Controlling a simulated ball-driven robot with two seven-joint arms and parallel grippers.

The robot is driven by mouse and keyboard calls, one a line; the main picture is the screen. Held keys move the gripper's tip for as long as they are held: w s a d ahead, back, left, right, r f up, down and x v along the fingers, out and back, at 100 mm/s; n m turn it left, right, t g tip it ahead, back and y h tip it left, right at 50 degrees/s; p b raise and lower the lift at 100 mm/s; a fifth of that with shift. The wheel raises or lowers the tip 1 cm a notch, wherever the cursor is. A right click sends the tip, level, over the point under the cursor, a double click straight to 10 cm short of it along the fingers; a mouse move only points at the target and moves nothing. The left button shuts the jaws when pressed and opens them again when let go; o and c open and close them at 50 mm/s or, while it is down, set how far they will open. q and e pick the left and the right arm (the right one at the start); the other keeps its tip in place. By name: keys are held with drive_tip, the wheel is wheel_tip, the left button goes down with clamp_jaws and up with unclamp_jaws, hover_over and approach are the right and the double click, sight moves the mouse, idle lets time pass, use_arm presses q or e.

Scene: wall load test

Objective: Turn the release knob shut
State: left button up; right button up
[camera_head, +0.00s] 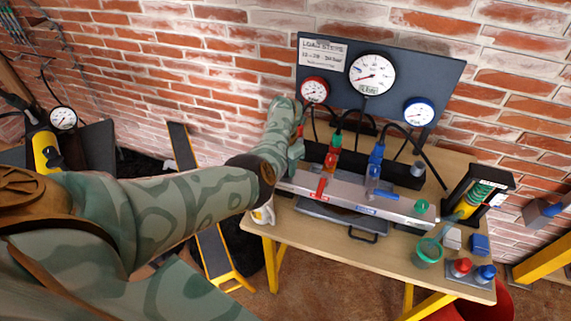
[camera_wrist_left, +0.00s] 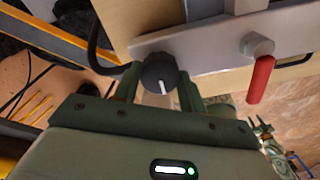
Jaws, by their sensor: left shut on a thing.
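The release knob (camera_wrist_left: 160,72) is a round black knob with a white pointer line, on the left end of a grey metal bar (camera_wrist_left: 205,38) in the left wrist view. My left gripper (camera_wrist_left: 157,84) is shut on it, one finger on each side. The pointer line points down toward the gripper's palm. In the head view my left gripper (camera_head: 296,150) is at the left end of the grey manifold bar (camera_head: 345,194), and the arm hides the knob. A red lever (camera_wrist_left: 261,79) hangs to the right of the knob.
A dark gauge panel (camera_head: 440,76) stands behind the wooden table (camera_head: 320,238). Red and blue valve levers and hoses rise from the bar. A green cup (camera_head: 428,253), a hand pump (camera_head: 474,197) and red and blue caps stand at the right. A white mug (camera_head: 263,213) is below the gripper.

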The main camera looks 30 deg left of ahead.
use_arm(q)
drive_tip(key=o, duration=1)
wheel_tip(320, 180, up, 16)
drive_tip(key=p, duration=0.6)
drive_tip(key=shift+w+a+r+p, duration=0.1)
drive_tip(key=shift+r+p, duration=0.05)
drive_tip(key=shift+p, duration=0.2)
